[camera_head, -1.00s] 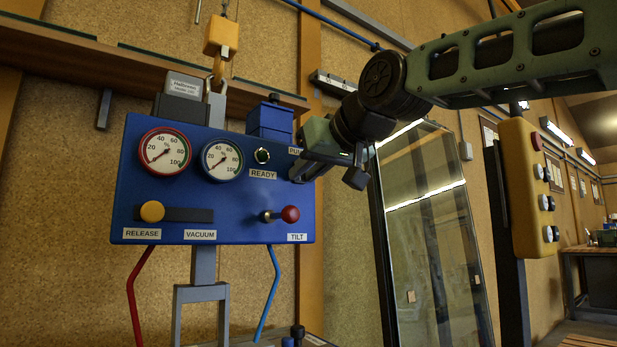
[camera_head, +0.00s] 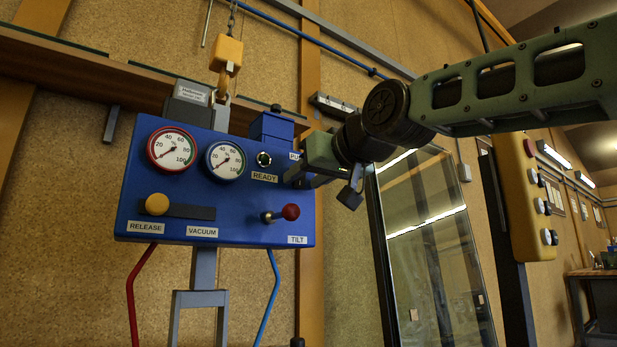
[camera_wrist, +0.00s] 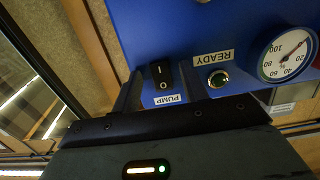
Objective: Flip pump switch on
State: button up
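The black pump rocker switch (camera_wrist: 163,75), marked I and O, sits on the blue control panel (camera_wrist: 215,25) above the PUMP label (camera_wrist: 167,99) in the wrist view. In the head view my gripper (camera_head: 293,176) is at the panel's right edge and hides the switch. In the wrist view, dark fingers stand apart on either side of the switch, with a gap between them. Nothing shows held between them. Contact with the switch cannot be told. The READY lamp (camera_head: 264,159) is beside the switch; it also shows in the wrist view (camera_wrist: 218,79).
The panel carries two gauges (camera_head: 172,149), a yellow-knobbed RELEASE/VACUUM slider (camera_head: 157,204) and a red-knobbed TILT lever (camera_head: 290,212) below my gripper. A chain hoist (camera_head: 227,55) holds it from above. A tall glass pane (camera_head: 430,245) and a yellow pendant control (camera_head: 528,205) are to the right.

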jog(key=b+v, duration=0.6)
jog(key=v, duration=1.1)
jog(key=shift+s, duration=0.2)
jog(key=shift+d, duration=0.15)
